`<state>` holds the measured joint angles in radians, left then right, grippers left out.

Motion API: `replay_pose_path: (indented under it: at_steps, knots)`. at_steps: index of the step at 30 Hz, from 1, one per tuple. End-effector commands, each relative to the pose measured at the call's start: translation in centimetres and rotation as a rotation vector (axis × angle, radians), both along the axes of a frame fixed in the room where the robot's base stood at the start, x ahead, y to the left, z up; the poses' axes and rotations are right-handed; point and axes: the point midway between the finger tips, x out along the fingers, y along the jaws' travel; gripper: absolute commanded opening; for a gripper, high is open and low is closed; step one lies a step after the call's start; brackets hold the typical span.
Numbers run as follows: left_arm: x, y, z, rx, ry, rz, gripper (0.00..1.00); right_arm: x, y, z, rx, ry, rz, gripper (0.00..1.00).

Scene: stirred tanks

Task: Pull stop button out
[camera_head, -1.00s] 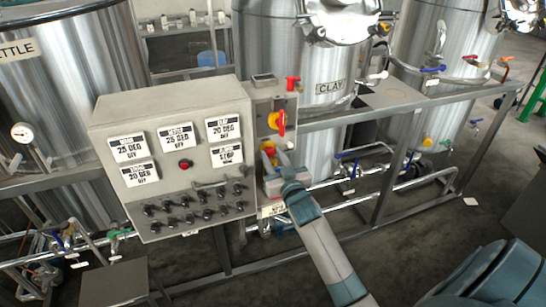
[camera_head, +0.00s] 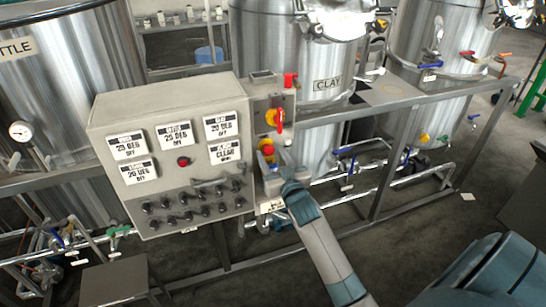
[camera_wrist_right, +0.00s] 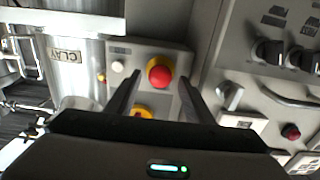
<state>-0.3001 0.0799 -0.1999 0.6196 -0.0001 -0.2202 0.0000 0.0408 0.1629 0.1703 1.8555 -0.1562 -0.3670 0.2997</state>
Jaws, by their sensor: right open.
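The stop button is a red mushroom head on a yellow collar (camera_head: 267,149), on the narrow grey box at the right side of the control panel. In the right wrist view the red button (camera_wrist_right: 160,71) shows whole, between and beyond the finger lines. My right gripper (camera_head: 278,168) is open, just in front of and below the button in the head view. Its fingers (camera_wrist_right: 160,88) stand apart on either side of the button and do not appear to grip it. The lower right panel display (camera_head: 224,152) seems to read CLEAR. My left gripper is out of view.
A red-and-yellow rotary switch (camera_head: 276,118) sits above the button, with a red knob (camera_head: 290,80) higher up. The control panel (camera_head: 105,108) has several displays, a red button (camera_head: 183,161) and rows of black knobs. Metal frame rails (camera_head: 400,104) and tanks stand right.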

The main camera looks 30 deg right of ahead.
Motion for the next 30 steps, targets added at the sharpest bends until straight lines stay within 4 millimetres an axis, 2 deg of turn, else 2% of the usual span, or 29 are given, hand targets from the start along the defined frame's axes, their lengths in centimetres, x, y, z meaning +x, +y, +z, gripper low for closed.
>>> replay_pose_path:
  at_steps: [5,11,17,30]
  knots:
    - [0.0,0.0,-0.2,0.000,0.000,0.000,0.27,-0.3,0.1,0.0,0.000,-0.001,0.000,0.48]
    - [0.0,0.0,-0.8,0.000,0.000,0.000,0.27,-1.9,0.4,-0.2,0.001,-0.001,0.000,0.48]
    - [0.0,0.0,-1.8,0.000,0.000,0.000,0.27,-5.1,1.2,-0.3,0.001,-0.001,0.000,0.48]
    - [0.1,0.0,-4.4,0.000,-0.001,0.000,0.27,-13.6,3.3,-0.3,0.001,0.000,0.000,0.48]
